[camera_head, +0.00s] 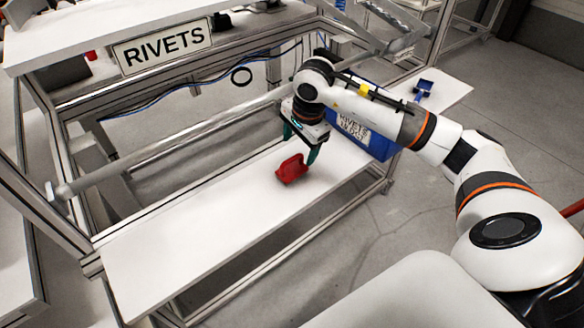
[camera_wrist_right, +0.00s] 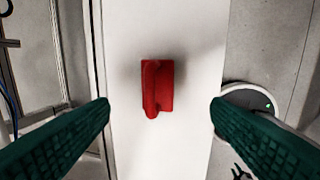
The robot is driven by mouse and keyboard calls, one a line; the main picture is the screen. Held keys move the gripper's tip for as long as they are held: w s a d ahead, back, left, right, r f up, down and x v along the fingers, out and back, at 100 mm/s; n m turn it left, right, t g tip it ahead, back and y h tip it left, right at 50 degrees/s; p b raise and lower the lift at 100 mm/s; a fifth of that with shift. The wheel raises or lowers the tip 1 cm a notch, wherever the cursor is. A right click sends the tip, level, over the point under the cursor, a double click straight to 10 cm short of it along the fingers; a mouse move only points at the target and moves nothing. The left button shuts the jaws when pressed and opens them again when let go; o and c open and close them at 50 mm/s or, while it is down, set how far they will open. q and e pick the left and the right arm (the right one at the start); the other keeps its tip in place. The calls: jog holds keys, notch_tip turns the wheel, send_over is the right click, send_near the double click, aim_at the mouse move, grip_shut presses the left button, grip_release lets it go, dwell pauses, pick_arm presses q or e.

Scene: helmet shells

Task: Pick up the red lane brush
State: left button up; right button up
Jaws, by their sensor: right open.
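The red lane brush (camera_head: 291,169) lies on the white shelf board (camera_head: 200,235), near its right part. In the right wrist view the brush (camera_wrist_right: 158,88) sits centred between the fingers, further off than their tips. My right gripper (camera_head: 302,150) is open above the brush, with green fingers pointing down. The gripper (camera_wrist_right: 160,103) is empty, one finger at each side of the picture. In the head view the fingers stand close to the brush; I cannot tell whether they touch it. My left gripper is not in view.
A blue bin (camera_head: 362,135) with a RIVETS label stands on the board right behind the gripper. A metal rail (camera_head: 165,145) runs along the board's back side. A RIVETS sign (camera_head: 162,47) hangs on the upper shelf. The board's left part is clear.

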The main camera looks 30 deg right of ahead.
jog(key=p, duration=0.1)
send_over(292, 169)
jog(key=s, duration=0.2)
notch_tip(292, 169, down, 4)
jog(key=shift+w+f, duration=0.1)
jog(key=shift+f, duration=0.05)
jog(key=shift+f+p, duration=0.2)
jog(key=shift+p, duration=0.3)
jog(key=f+p, duration=0.1)
jog(key=f, duration=0.1)
jog(key=w+f+p, duration=0.1)
jog(key=f, duration=0.1)
jog(key=shift+w+f, duration=0.1)
jog(key=shift+f, duration=0.25)
jog(key=c, duration=1.2)
jog(key=shift+w, duration=0.1)
